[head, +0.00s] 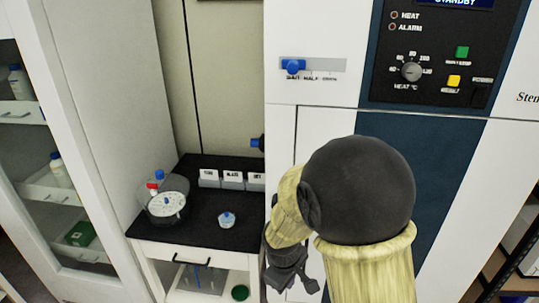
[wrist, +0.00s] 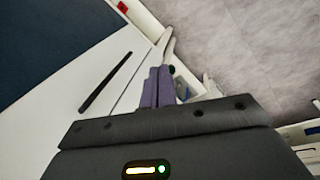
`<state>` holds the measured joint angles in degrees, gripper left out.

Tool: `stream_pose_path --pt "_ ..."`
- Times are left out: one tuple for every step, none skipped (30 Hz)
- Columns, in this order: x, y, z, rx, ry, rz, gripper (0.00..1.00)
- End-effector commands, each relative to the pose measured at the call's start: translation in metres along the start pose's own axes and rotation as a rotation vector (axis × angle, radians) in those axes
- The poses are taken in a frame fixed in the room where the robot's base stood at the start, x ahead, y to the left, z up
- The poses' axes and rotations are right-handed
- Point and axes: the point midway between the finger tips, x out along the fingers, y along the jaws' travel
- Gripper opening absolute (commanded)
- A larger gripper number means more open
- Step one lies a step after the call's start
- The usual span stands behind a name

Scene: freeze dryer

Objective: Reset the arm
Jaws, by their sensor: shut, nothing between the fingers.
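My arm, with pale yellow links and a black joint, stands folded in front of the freeze dryer (head: 312,130) in the head view. My gripper (head: 290,283) hangs low at the bottom of that view, between the small cart and the dryer, partly hidden by my arm. In the wrist view the two purple-grey fingers (wrist: 158,88) are together, with nothing held between them. They are apart from the dryer's white front, which fills the left of that view beside a dark handle (wrist: 105,84).
Left of my gripper is a cart with a black top (head: 200,220), holding a round clear vessel (head: 167,204), a small dish (head: 227,219) and labelled bins (head: 232,181). A glass-door cabinet (head: 95,150) stands farther left. Grey floor (wrist: 250,50) shows in the wrist view.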

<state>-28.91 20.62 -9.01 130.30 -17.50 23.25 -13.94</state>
Motion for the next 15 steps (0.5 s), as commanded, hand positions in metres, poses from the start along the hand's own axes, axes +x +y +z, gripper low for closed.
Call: stream_pose_path --pt "-0.013 0.009 0.017 0.1 0.013 -0.014 0.0" --pt "-0.019 0.011 0.025 0.157 0.02 -0.023 0.0" --pt "-0.026 0.015 0.036 0.23 0.028 -0.033 0.0" --pt "-0.031 0.017 0.044 0.286 0.035 -0.04 0.0" --pt "-0.036 0.019 0.053 0.341 0.041 -0.047 0.0" --pt "-0.043 0.021 0.063 0.414 0.05 -0.055 0.0" --pt "-0.048 0.022 0.072 0.469 0.056 -0.06 0.0" --pt "-0.053 0.023 0.079 0.524 0.064 -0.065 0.0" --pt "-0.059 0.024 0.09 0.596 0.073 -0.071 0.0" --pt "-0.063 0.025 0.098 0.647 0.078 -0.074 0.0" --pt "-0.067 0.025 0.104 0.696 0.083 -0.078 0.0" --pt "-0.071 0.024 0.113 0.752 0.089 -0.081 0.0" --pt "-0.074 0.024 0.117 0.79 0.094 -0.082 0.0" --pt "-0.076 0.024 0.122 0.822 0.097 -0.084 0.0" --pt "-0.079 0.023 0.126 0.854 0.101 -0.085 0.0"
